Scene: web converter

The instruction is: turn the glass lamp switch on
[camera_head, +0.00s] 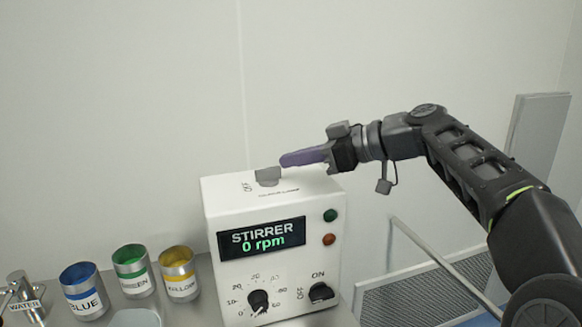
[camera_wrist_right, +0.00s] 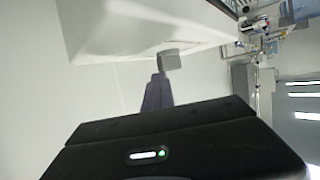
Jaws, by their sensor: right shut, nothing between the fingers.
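A grey switch (camera_head: 267,176) stands on the top face of a white stirrer box (camera_head: 225,205). An "OFF" mark is beside it on the left; other lettering there is too small to read. My right gripper (camera_head: 284,160) reaches in from the right with its purple fingers shut and empty. Its tips are just above and to the right of the grey switch; I cannot tell whether they touch. In the right wrist view the fingers (camera_wrist_right: 157,93) point at the grey switch (camera_wrist_right: 170,60), close to it. My left gripper is not in view.
The box front has a display (camera_head: 262,239) reading 0 rpm, a dial (camera_head: 258,300), an ON/OFF knob (camera_head: 320,292), and green and red buttons. Blue (camera_head: 85,300), green (camera_head: 132,270) and yellow (camera_head: 178,272) labelled cups and a water tap (camera_head: 25,303) stand left.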

